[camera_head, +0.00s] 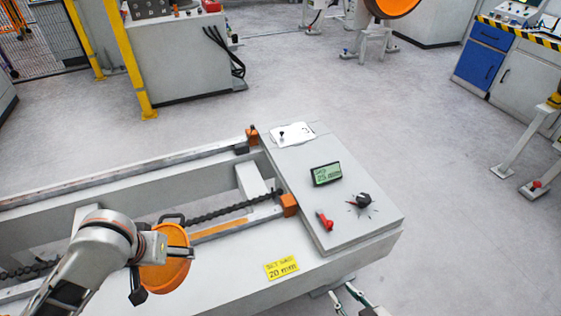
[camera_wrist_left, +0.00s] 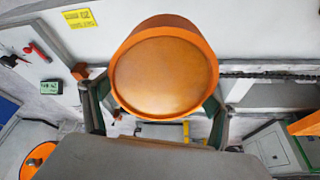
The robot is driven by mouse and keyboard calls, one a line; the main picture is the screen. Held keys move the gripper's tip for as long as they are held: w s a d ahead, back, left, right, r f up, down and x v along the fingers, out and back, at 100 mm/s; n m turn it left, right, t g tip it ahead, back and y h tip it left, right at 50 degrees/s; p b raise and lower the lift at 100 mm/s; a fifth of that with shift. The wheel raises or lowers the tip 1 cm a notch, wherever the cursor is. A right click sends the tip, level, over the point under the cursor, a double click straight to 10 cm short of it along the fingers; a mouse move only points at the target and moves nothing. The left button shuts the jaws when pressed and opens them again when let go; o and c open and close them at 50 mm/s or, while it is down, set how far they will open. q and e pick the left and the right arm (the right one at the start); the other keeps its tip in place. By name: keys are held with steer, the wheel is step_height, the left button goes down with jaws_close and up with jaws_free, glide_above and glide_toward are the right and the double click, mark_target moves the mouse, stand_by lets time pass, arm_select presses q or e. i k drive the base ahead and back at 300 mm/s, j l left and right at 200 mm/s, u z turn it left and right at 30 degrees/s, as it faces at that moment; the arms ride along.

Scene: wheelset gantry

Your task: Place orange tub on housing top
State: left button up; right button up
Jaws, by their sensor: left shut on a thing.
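The orange tub (camera_head: 168,262) is held in my left gripper (camera_head: 155,256), tilted, over the near left part of the gantry beam. In the left wrist view, the tub's round face (camera_wrist_left: 160,75) fills the middle, between the two fingers of my left gripper (camera_wrist_left: 155,110). The housing top (camera_head: 310,175) is a flat grey panel to the right of the tub. It bears a green display (camera_head: 326,174), a red lever (camera_head: 324,220), a black knob (camera_head: 363,200) and a white plate (camera_head: 292,134). My right gripper (camera_head: 345,292) is at the bottom edge, partly cut off, with its fingers apart and nothing between them.
A black chain (camera_head: 215,208) and rails run along the beam, with orange blocks (camera_head: 289,204) beside the housing. A yellow 20 mm label (camera_head: 281,268) is on the near face. The left part of the housing top near the display is bare. Open floor lies beyond.

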mark_target(326, 153)
steer(key=l+u, duration=0.1)
steer(key=l, duration=0.65)
steer(key=k+l+u, duration=0.1)
steer(key=l, duration=0.7)
steer(key=i+l+u, duration=0.15)
steer(key=l, duration=1)
steer(key=l+u, duration=0.15)
steer(key=l, duration=1)
steer(key=i+l, duration=0.2)
steer(key=l, duration=0.15)
steer(key=i+l+u, duration=0.15)
steer(key=l, duration=0.25)
steer(key=i+l, duration=0.5)
steer(key=i, duration=0.15)
steer(key=j+u, duration=0.05)
